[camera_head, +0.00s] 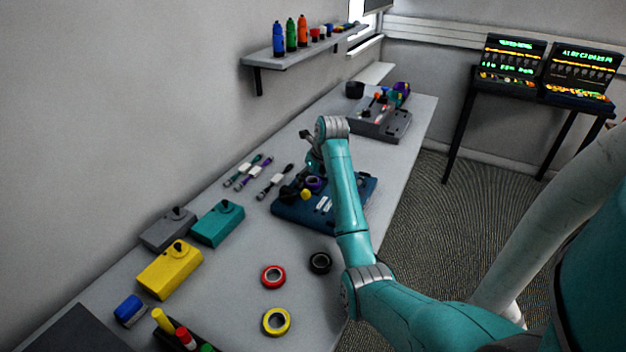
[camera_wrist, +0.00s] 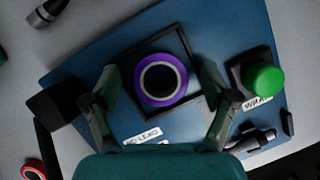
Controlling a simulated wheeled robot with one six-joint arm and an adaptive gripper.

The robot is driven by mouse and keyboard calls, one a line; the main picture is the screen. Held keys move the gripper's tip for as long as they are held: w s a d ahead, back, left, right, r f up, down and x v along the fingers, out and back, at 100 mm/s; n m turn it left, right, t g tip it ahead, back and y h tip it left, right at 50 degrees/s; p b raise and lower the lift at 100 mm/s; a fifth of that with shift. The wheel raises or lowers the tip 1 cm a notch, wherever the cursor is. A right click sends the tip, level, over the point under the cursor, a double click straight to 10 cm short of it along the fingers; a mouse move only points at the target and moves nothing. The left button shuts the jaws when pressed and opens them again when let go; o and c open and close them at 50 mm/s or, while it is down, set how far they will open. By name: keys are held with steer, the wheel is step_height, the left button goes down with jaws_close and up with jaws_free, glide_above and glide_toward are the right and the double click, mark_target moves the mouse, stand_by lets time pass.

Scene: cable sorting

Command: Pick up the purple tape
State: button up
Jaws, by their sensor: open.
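The purple tape (camera_wrist: 161,80) is a roll with a dark centre. In the wrist view it lies in a dark square recess on a blue board (camera_wrist: 75,72), between the two fingers. My gripper (camera_wrist: 160,103) is open, with one finger on each side of the roll, apart from it. In the head view the purple tape (camera_head: 313,183) shows small on the blue board (camera_head: 318,219), partly hidden by my arm. The fingers are hard to make out there.
Beside the recess stands a green button (camera_wrist: 263,79). Red tape (camera_head: 273,276), black tape (camera_head: 320,262) and yellow tape (camera_head: 276,321) lie on the grey table (camera_head: 228,284). Yellow (camera_head: 170,272), teal (camera_head: 218,225) and grey (camera_head: 168,229) boxes stand at the left. Cables (camera_head: 257,169) lie behind the board.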

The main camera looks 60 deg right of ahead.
steer(key=c, duration=1.1)
steer(key=shift+r, duration=0.1)
steer(key=shift+c, duration=0.2)
